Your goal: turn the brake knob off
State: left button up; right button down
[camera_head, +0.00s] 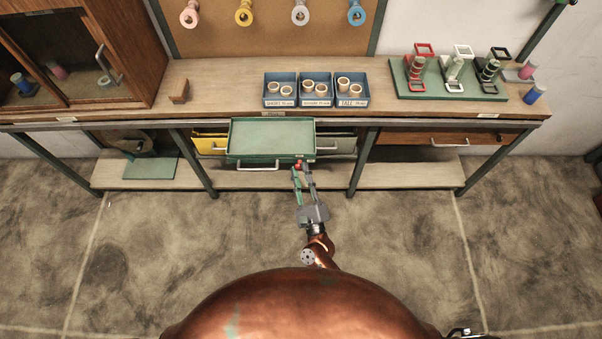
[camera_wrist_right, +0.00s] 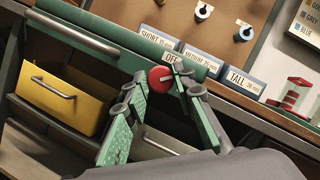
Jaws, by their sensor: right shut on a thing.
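The red brake knob (camera_wrist_right: 160,79) sits at the front edge of the green tray (camera_wrist_right: 70,68), with a label reading "OFF" just above it in the right wrist view. It shows small in the head view (camera_head: 298,165), at the front right corner of the green tray (camera_head: 270,136). My right gripper (camera_wrist_right: 163,88) is shut on the knob, one finger at each side of it. In the head view the right gripper (camera_head: 304,170) reaches up from below to the tray's corner. The knob's turned angle is hard to read. My left gripper is not in view.
A yellow drawer (camera_head: 208,143) stands left of the tray. Blue bins (camera_head: 281,102) with rings sit on the bench behind. A green rack (camera_head: 447,92) with red, white and dark stands is at right. The floor in front is clear.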

jog(key=n+g+p, duration=0.1)
jog(key=n+p, duration=0.2)
jog(key=n+g+y+p, duration=0.1)
jog(key=n+p, duration=0.2)
jog(key=p, duration=0.1)
jog(key=r+n+g+p, duration=0.1)
jog(key=n+p, duration=0.2)
jog(key=p, duration=0.1)
jog(key=shift+d+n, duration=0.1)
jog(key=shift+n, duration=0.2)
pick_arm(q)
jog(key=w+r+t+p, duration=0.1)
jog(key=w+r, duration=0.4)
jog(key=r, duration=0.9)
jog(key=shift+p, duration=0.7)
pick_arm(e)
jog(key=shift+f+n+g, duration=0.3)
jog(key=shift+n+g, duration=0.2)
jog(key=shift+n, duration=0.3)
jog(key=c, duration=1.7)
grip_release()
jog(key=shift+o, duration=0.2)
jog(key=shift+s, duration=0.1)
jog(key=v, duration=1.2)
